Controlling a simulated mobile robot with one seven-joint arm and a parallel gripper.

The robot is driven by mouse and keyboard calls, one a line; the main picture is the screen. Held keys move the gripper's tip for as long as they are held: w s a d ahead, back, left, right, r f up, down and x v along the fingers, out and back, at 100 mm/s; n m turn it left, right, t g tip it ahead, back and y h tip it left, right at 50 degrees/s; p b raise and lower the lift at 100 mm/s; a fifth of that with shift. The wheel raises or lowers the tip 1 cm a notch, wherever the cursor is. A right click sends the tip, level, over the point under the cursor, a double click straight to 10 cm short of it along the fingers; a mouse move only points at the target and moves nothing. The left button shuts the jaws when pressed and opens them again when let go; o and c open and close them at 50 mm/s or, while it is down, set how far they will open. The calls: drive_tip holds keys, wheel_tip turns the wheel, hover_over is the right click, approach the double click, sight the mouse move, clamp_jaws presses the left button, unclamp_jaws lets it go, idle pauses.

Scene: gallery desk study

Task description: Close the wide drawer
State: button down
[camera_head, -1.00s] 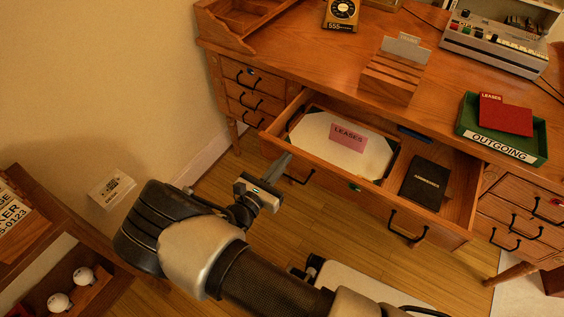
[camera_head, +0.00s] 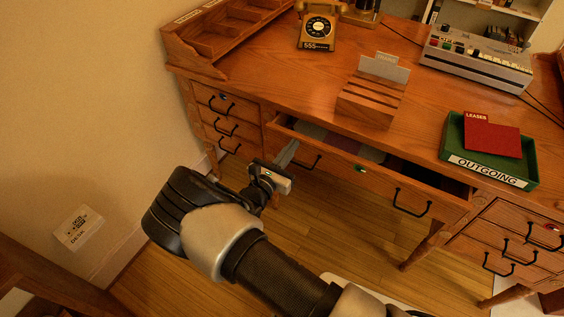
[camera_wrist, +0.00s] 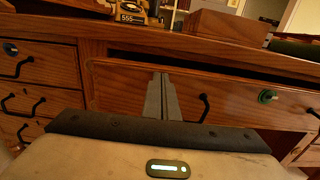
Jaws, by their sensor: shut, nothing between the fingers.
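The wide drawer (camera_head: 345,174) is in the middle of the wooden desk, with two black handles and a green lock. In the wrist view the drawer front (camera_wrist: 235,98) lies straight ahead. My gripper (camera_head: 287,153) is shut and empty, its fingertips at the left part of the drawer front, left of the left handle. The wrist view shows the closed fingers (camera_wrist: 162,98) against or just before the front; I cannot tell if they touch.
Small drawers (camera_head: 228,120) flank it on the left and more (camera_head: 500,240) on the right. On the desktop are a telephone (camera_head: 318,28), a wooden slotted holder (camera_head: 370,100), a green tray (camera_head: 490,165) and a switchboard machine (camera_head: 475,60). Open floor lies below the drawer.

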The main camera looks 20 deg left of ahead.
drive_tip(key=w, duration=0.2)
drive_tip(key=w+b, duration=0.1)
drive_tip(key=w, duration=0.4)
drive_tip(key=shift+d, duration=0.3)
drive_tip(key=shift+w, duration=0.25)
drive_tip(key=shift+w+r, duration=0.15)
drive_tip(key=shift+w+r, duration=0.1)
